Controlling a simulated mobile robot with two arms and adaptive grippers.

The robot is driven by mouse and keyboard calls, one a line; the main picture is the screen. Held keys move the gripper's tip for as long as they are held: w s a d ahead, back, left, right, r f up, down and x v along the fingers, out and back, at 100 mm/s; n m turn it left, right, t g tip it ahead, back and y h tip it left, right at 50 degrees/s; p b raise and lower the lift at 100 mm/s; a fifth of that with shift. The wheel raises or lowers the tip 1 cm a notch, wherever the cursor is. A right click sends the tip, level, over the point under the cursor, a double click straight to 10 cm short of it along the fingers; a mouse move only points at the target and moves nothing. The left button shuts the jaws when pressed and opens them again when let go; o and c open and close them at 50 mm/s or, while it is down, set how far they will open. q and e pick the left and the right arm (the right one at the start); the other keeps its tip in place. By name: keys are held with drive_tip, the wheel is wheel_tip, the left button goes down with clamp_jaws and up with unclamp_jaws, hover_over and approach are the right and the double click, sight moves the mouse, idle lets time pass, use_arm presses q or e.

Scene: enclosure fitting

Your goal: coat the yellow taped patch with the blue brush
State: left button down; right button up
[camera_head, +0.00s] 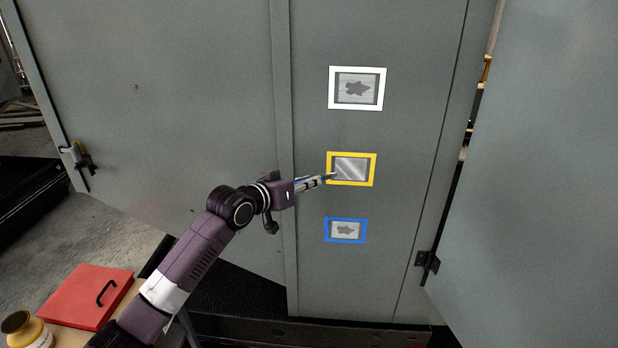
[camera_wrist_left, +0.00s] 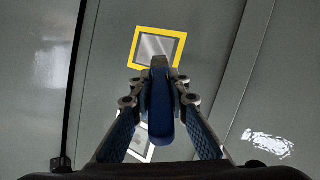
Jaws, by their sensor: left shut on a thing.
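The yellow taped patch (camera_head: 352,154) is the middle of three framed patches on the grey cabinet panel. Its inside looks shiny and metallic, with no star-shaped mark visible. It also shows at the top of the left wrist view (camera_wrist_left: 180,50). My left gripper (camera_head: 314,182) is just left of the patch, shut on the blue brush (camera_wrist_left: 162,115). The brush's dark tip (camera_wrist_left: 158,63) overlaps the patch's inner area near the tape edge in the wrist view; I cannot tell whether it touches. My right gripper is not in view.
A white-taped patch (camera_head: 357,70) above and a blue-taped patch (camera_head: 345,219) below each show a dark star-shaped mark. A red lid (camera_head: 85,296) with a black handle and a yellow jar (camera_head: 26,332) are at lower left. A grey door (camera_head: 540,160) stands at right.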

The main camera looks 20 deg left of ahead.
use_arm(q)
drive_tip(key=shift+s, duration=0.1)
drive_tip(key=s, duration=0.1)
drive_tip(key=s+d, duration=0.1)
drive_tip(key=s, duration=0.1)
idle(0.5)
drive_tip(key=shift+w, duration=0.1)
